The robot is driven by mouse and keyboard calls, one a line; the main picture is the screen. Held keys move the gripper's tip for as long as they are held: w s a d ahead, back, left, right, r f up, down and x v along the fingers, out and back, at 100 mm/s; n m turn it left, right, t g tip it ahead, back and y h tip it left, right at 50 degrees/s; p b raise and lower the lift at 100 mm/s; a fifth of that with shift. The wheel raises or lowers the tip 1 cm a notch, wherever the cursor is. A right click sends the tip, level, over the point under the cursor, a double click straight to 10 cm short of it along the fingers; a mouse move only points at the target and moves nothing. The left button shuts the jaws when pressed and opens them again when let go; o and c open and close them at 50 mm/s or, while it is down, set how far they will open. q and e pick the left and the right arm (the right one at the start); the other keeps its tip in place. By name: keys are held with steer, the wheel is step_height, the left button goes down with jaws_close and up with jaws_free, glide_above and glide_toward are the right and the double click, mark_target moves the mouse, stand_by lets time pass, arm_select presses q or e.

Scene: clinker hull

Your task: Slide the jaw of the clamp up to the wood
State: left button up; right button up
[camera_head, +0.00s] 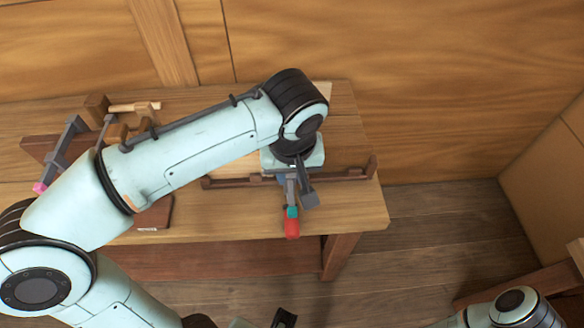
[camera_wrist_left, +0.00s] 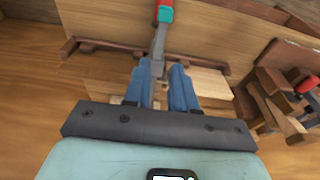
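The clamp (camera_head: 291,192) is at the bench's front edge, with a grey bar, a teal collar and a red handle pointing toward the front. In the left wrist view the clamp's bar (camera_wrist_left: 159,43) runs up from between my fingers to the red handle. My left gripper (camera_wrist_left: 161,72) has its blue fingers on either side of the bar, with a narrow gap. I cannot tell whether they press on it. Pale wood (camera_wrist_left: 208,82) shows beside the fingers. My wrist hides the clamp's jaw in the head view. My right gripper is not clearly visible.
Another clamp (camera_head: 62,152) with a pink end and several wooden blocks (camera_head: 97,106) stand at the left. A panelled wall rises behind. Floor (camera_head: 430,225) is open to the right.

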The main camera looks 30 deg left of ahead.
mark_target(291, 191)
arm_select(q)
steer(key=f+b, duration=0.1)
steer(key=f, duration=0.1)
steer(key=f+b, duration=0.2)
steer(key=f, duration=0.1)
steer(key=w+f+b, duration=0.1)
steer(key=f, duration=0.1)
steer(key=shift+w+a+f+b, duration=0.1)
steer(key=shift+a+f+b, duration=0.05)
steer(key=shift+a+b, duration=0.2)
steer(key=shift+w+a+f+b, duration=0.1)
steer(key=shift+w+f+b, duration=0.1)
steer(key=shift+f+b, duration=0.55)
arm_select(e)
step_height(291, 191, down, 6)
steer(key=s, duration=0.1)
steer(key=shift+s+f, duration=0.2)
steer(key=shift+s, duration=0.1)
arm_select(q)
steer(key=shift+f, duration=0.1)
steer(key=shift+c, duration=0.4)
steer(key=shift+s, duration=0.15)
steer(key=shift+s+d, duration=0.65)
steer(key=shift+s, duration=0.2)
arm_select(e)
steer(key=shift+f, duration=0.3)
